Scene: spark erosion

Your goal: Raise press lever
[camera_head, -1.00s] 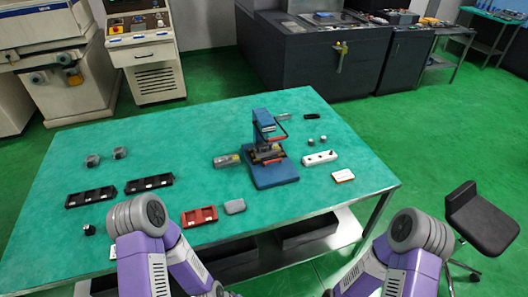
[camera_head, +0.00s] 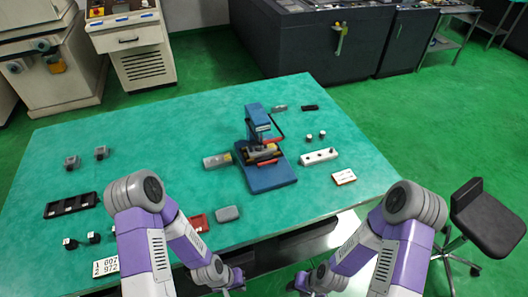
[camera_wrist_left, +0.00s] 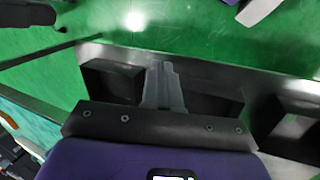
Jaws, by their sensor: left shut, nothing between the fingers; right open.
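A blue press (camera_head: 267,178) stands upright on the green table, right of its middle. My left gripper (camera_head: 236,284) is low at the table's front edge, well short of the press. In the left wrist view its fingers (camera_wrist_left: 163,86) are together with nothing between them. My right gripper (camera_head: 300,286) is low in front of the table, small and partly cut off by the frame edge; it is open. Neither gripper touches the press.
A grey cylinder (camera_head: 217,161) lies left of the press. A white block (camera_head: 319,157) and white card (camera_head: 344,177) lie to its right. A grey case (camera_head: 228,214) and red tray (camera_head: 199,222) lie near the front edge. A black stool (camera_head: 482,215) stands at right.

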